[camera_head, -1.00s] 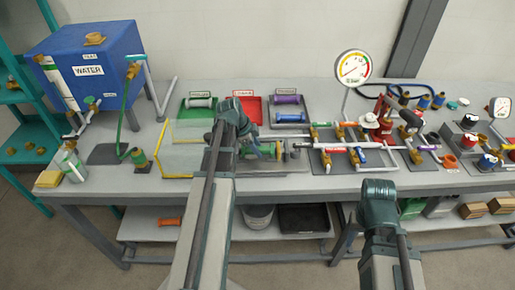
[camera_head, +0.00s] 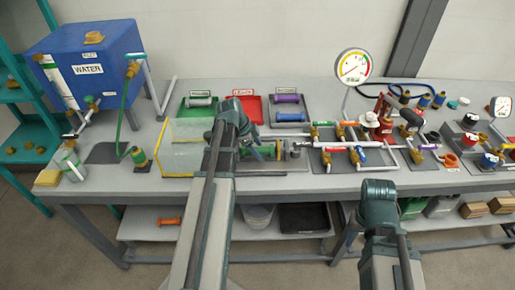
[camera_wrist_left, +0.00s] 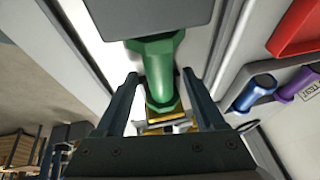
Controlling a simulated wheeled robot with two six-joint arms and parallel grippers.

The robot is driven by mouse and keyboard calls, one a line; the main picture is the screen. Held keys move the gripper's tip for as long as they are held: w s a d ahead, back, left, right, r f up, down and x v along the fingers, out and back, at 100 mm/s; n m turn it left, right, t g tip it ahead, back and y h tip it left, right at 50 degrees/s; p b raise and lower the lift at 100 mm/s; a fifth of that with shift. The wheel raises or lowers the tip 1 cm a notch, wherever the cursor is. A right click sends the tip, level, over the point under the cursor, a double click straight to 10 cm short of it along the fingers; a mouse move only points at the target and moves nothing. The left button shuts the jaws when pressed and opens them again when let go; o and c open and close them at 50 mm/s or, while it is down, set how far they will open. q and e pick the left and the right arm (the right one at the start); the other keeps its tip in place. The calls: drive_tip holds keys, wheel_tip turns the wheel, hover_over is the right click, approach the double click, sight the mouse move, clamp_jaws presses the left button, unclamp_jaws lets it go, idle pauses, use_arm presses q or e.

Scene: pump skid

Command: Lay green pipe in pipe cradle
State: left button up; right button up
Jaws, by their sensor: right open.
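The green pipe (camera_head: 268,154) lies level at the middle of the bench in the head view, partly hidden behind my left gripper. It looks set in the grey fixture at the bench middle; I cannot clearly make out the pipe cradle beneath it. In the left wrist view the green pipe (camera_wrist_left: 160,72), with its wider flange, lies between the two fingers of my left gripper (camera_wrist_left: 160,85), with gaps showing on both sides. My left gripper is open over the pipe. My right gripper (camera_head: 380,190) is open and empty, in front of the bench edge.
A clear guard with a yellow frame (camera_head: 162,148) stands left of the fixture. A green tray (camera_head: 184,112), an empty red tray (camera_head: 243,105) and a grey tray with purple and blue pipes (camera_head: 287,99) are behind. A pipe manifold (camera_head: 345,158) stands to the right.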

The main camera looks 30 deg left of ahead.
use_arm(q)
drive_tip(key=shift+r, duration=0.1)
drive_tip(key=p+v, duration=1.2)
drive_tip(key=v, duration=0.1)
drive_tip(key=shift+s+r+p, duration=0.15)
drive_tip(key=shift+r+p, duration=0.1)
drive_tip(key=shift+p, duration=0.05)
drive_tip(key=shift+a, duration=0.1)
drive_tip(key=s+d+f+n+g+y, duration=0.1)
drive_tip(key=s+d, duration=0.3)
drive_tip(key=d, duration=0.7)
drive_tip(key=s+d+f+n+g+y+b, duration=0.1)
drive_tip(key=s+d+n, duration=0.3)
drive_tip(key=d, duration=0.7)
drive_tip(key=s+d+f+n+g+y, duration=0.1)
drive_tip(key=s+d+n+g+y, duration=0.1)
drive_tip(key=d, duration=1)
drive_tip(key=shift+s+n, duration=0.6)
drive_tip(key=shift+s, duration=0.3)
